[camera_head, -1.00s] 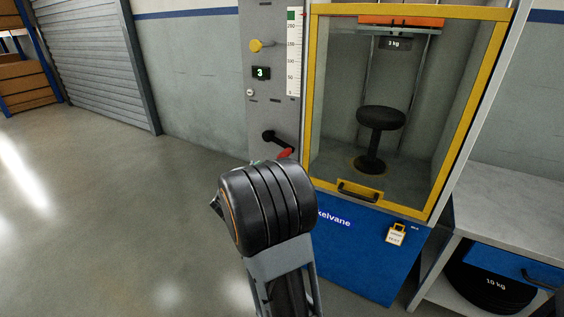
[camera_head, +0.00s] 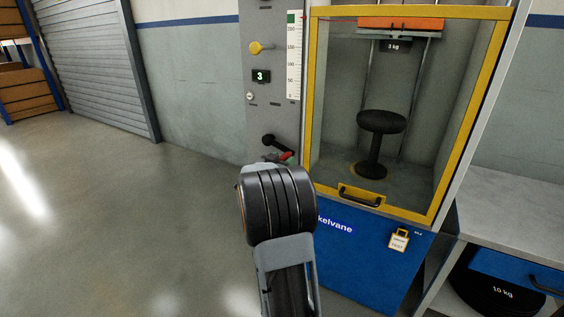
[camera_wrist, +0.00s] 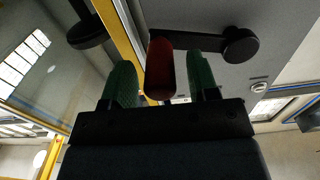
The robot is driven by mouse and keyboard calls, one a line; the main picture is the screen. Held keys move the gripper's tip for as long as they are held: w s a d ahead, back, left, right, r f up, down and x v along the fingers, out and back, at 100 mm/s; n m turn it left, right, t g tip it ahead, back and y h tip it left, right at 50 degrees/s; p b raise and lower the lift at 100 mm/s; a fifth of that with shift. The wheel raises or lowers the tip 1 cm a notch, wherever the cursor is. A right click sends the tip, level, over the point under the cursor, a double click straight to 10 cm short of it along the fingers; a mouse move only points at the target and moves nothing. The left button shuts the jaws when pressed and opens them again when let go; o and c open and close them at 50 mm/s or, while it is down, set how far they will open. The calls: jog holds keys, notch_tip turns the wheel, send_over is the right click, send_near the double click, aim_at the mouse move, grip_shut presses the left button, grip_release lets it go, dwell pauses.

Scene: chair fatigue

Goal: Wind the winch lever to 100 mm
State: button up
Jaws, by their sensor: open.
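The winch lever (camera_head: 275,143) is a black crank on the grey panel left of the glazed cabinet, with a red grip (camera_head: 286,156) pointing down to the right. In the wrist view its black arm (camera_wrist: 195,41) runs from a round hub (camera_wrist: 241,45) to the red grip (camera_wrist: 160,62). My gripper (camera_wrist: 161,84) is open, with one green finger on each side of the red grip; I cannot tell whether they touch it. In the head view my wrist hides most of the gripper. A white height scale (camera_head: 293,60) with a green mark near its top stands above the lever.
A display (camera_head: 261,76) reads 3, below a yellow knob (camera_head: 256,48). The yellow-framed cabinet (camera_head: 309,110) holds a black stool (camera_head: 381,122) under an orange weight carriage (camera_head: 402,23). A bench (camera_head: 505,205) stands right. The floor at left is clear.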

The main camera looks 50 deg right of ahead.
jog(key=shift+c, duration=0.5)
grip_shut()
jog(key=shift+r, duration=0.1)
